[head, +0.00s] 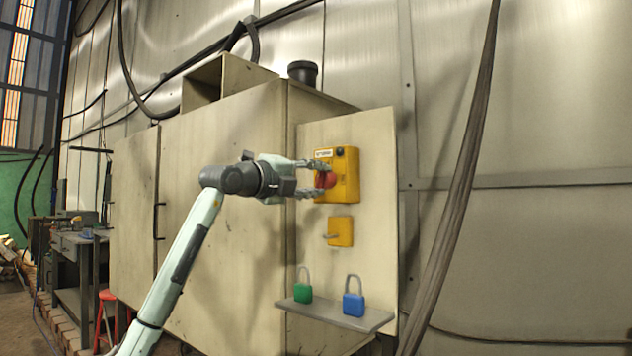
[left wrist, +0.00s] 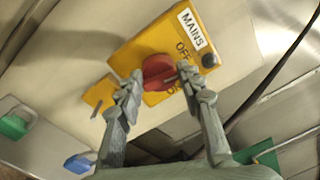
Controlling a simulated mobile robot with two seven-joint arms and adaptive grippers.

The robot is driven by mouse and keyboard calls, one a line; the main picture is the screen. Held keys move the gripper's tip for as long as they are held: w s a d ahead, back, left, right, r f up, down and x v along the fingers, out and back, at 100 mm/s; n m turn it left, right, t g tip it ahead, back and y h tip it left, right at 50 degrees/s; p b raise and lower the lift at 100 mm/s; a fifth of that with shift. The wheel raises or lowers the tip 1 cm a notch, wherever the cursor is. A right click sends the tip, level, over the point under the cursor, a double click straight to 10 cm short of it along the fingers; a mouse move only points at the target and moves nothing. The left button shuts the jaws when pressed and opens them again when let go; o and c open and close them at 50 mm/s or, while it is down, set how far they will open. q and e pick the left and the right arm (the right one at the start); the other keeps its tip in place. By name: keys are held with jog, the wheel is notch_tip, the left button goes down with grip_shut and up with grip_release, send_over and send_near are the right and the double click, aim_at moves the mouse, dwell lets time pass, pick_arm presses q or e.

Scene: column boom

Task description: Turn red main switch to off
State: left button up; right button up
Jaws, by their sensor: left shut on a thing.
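The red main switch (head: 327,180) is a round red knob on a yellow box (head: 349,176) mounted on the cream panel. In the left wrist view the red knob (left wrist: 158,72) sits between my fingers, and the yellow box (left wrist: 152,35) carries a "MAINS" label, with "OFF" printed below it and other lettering partly hidden by a finger. My left gripper (head: 318,179) reaches the knob from the left and is shut on it, one finger on each side. Which position the knob points to is hard to tell. My right gripper is not in view.
Below the box is a smaller yellow plate with a peg (head: 340,231). A grey shelf (head: 335,315) under it holds a green padlock (head: 303,291) and a blue padlock (head: 353,303). A thick cable (head: 462,190) hangs right of the panel. A workbench (head: 75,245) stands far left.

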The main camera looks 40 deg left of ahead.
pick_arm(q)
jog(key=shift+n, duration=1.2)
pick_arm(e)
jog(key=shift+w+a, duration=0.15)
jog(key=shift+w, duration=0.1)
pick_arm(q)
jog(key=shift+f, duration=0.1)
jog(key=o, duration=1.1)
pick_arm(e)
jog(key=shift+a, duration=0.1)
pick_arm(q)
jog(key=s, duration=0.8)
jog(key=s+a, duration=0.1)
jog(key=s, duration=0.3)
jog(key=shift+f, duration=0.3)
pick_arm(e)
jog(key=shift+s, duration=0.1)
